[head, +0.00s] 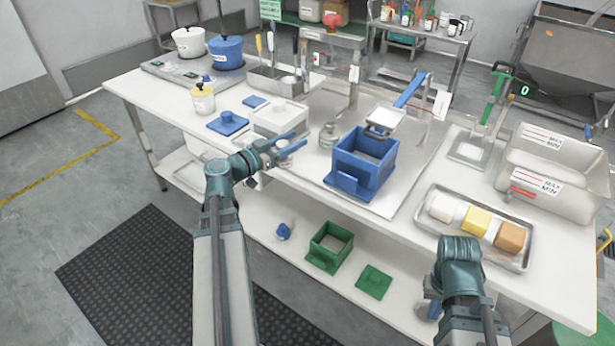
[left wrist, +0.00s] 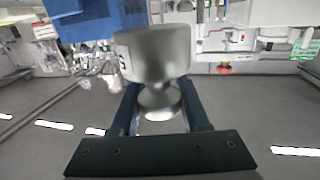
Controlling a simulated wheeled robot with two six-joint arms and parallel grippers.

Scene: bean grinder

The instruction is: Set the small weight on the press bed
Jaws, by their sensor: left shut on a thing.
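A metal weight (left wrist: 155,55) with a narrow neck and knob sits between the fingers of my left gripper (left wrist: 158,108), which is shut on its neck. In the head view my left gripper (head: 285,146) holds it above the white table, left of the blue box; the fingers partly hide the weight. A second metal weight (head: 328,134) stands on the table beside the blue box. A pale flat plate (head: 384,118) lies under a blue lever (head: 410,90); a green-handled stand (head: 490,108) has a flat base. I cannot tell which is the press bed. My right gripper (head: 430,306) is low at the front right, its fingers mostly hidden.
The open blue box (head: 361,162) stands mid-table. A metal tray (head: 444,228) with several blocks and a steel bin (head: 548,176) are at right. A pale block (head: 280,118) and blue lid (head: 228,123) are behind my left gripper. A green box (head: 329,247) is on the lower shelf.

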